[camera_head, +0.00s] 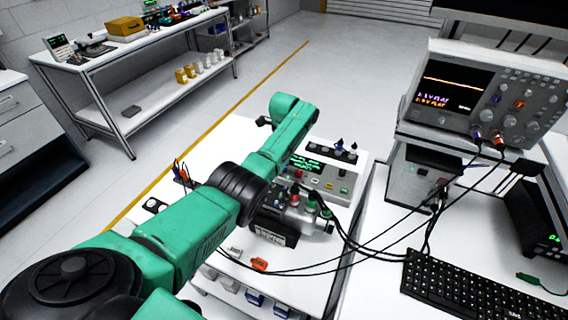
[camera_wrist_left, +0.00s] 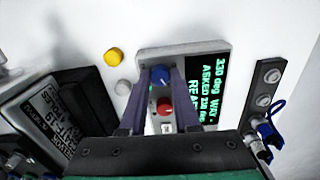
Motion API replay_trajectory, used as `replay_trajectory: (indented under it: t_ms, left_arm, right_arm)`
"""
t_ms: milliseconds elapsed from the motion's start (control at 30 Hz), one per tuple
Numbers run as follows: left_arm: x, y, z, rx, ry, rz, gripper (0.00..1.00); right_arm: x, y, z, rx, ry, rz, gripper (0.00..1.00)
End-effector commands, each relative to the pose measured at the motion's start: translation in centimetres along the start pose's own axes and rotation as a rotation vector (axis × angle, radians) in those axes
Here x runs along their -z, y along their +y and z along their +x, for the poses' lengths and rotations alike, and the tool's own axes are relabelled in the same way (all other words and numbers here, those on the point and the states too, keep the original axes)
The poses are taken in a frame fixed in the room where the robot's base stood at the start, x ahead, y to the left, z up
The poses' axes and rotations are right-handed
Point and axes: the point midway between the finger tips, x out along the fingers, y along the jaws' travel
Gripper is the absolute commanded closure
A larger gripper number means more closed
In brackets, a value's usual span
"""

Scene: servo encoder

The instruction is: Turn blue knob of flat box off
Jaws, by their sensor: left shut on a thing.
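My left gripper (camera_wrist_left: 161,80) is shut on the blue knob, one dark finger on each side. In the head view my green left arm (camera_head: 190,235) reaches across the white table, and the fingers and blue knob are hidden there. The green screen shows beside the arm (camera_head: 307,163). My right gripper is out of view.
A grey device with cables (camera_head: 297,207) stands close to my arm. An oscilloscope (camera_head: 490,97) and keyboard (camera_head: 458,288) stand on the right. Black cables cross the table.

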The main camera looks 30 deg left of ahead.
Motion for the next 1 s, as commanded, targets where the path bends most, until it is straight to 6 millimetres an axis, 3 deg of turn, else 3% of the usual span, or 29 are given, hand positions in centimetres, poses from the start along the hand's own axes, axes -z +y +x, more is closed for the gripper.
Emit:
replay_trajectory:
  t_ms: [267, 1000]
  left_arm:
    - [0.0, 0.0, -0.2, -0.001, 0.000, -0.141, 1.00]
    - [0.0, 0.0, -0.1, 0.000, 0.000, -0.798, 1.00]
  right_arm:
    - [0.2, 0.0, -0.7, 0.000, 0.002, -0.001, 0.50]
    - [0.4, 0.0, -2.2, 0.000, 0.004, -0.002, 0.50]
